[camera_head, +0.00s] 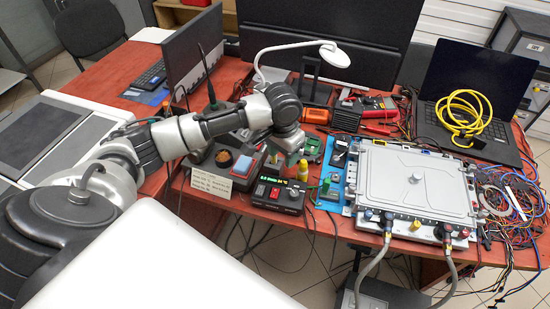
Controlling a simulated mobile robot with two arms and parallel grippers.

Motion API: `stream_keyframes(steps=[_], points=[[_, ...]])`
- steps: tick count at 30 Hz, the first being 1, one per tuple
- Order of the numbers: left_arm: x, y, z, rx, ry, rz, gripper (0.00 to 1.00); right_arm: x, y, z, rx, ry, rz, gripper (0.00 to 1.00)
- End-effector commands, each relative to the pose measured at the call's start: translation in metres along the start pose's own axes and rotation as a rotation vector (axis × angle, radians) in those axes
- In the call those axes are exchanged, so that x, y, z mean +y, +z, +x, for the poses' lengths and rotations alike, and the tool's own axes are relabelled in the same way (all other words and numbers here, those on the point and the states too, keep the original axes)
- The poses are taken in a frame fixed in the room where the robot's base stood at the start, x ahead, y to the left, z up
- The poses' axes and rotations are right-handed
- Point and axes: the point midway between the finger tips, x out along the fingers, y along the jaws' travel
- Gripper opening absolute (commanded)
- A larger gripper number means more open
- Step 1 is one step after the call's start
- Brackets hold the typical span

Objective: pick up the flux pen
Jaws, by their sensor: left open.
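I cannot pick out the flux pen with certainty. Either may be the pen; both are too small to tell. My left arm reaches in from the left, and my left gripper (288,157) points down above the stations, left of the yellow piece. Its jaws are open, and I see nothing held. My right gripper is out of view.
The black station (277,196) sits near the table's front edge. A blue tray (333,192) and a grey metal housing (418,185) with hoses stand to the right. A laptop (470,95) with a yellow cable coil and tangled wires (512,205) crowd the right side.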

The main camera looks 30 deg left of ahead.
Motion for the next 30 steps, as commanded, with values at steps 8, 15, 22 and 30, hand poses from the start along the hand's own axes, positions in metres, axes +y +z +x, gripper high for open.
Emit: stream_keyframes(steps=[8, 15, 22, 30], points=[[-0.057, -0.016, -0.039, -0.029, -0.020, -0.176, 0.49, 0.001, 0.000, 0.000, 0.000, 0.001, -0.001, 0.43], [-0.059, -0.015, -0.006, -0.033, -0.018, -0.183, 0.49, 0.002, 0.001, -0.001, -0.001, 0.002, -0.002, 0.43], [-0.058, -0.015, 0.015, -0.030, -0.019, -0.180, 0.49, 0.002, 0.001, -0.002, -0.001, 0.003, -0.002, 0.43], [-0.052, -0.020, 0.051, -0.032, -0.019, -0.181, 0.49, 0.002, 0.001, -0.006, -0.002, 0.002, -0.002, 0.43]])
